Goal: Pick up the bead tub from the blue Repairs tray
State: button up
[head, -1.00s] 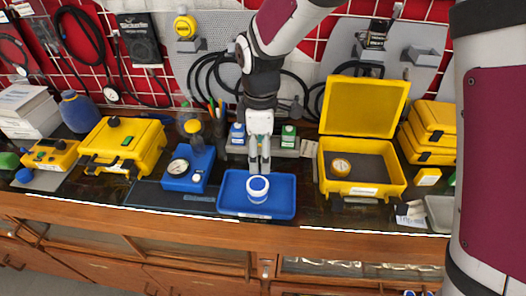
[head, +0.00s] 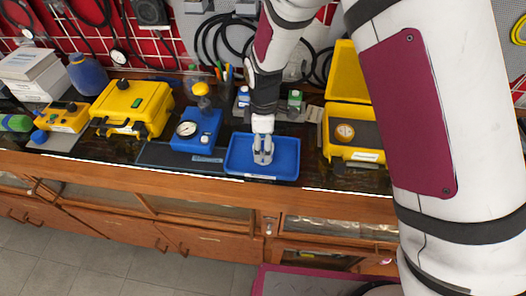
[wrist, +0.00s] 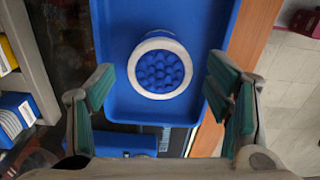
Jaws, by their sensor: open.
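The bead tub (wrist: 161,68) is a round white-rimmed tub with blue beads inside, standing upright in the blue tray (wrist: 118,95) in the wrist view. In the head view the blue tray (head: 285,167) lies near the bench's front edge, and my gripper hides most or all of the tub. My gripper (head: 262,158) points down over the tray. In the wrist view its two green-padded fingers (wrist: 162,95) are open, spread wide to the left and right. The tub lies ahead of the fingers, with no visible contact.
A blue gauge box (head: 196,130) stands left of the tray, and a yellow case (head: 130,108) is further left. An open yellow case (head: 352,152) stands to the right. Small bottles (head: 294,99) and a pen holder are behind. The wooden bench edge (head: 203,184) is in front.

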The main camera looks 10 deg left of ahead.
jog(key=shift+f, duration=1.25)
jog(key=shift+c, duration=0.6)
jog(key=c, duration=1.2)
jog(key=shift+o, duration=0.2)
jog(key=shift+r, duration=0.1)
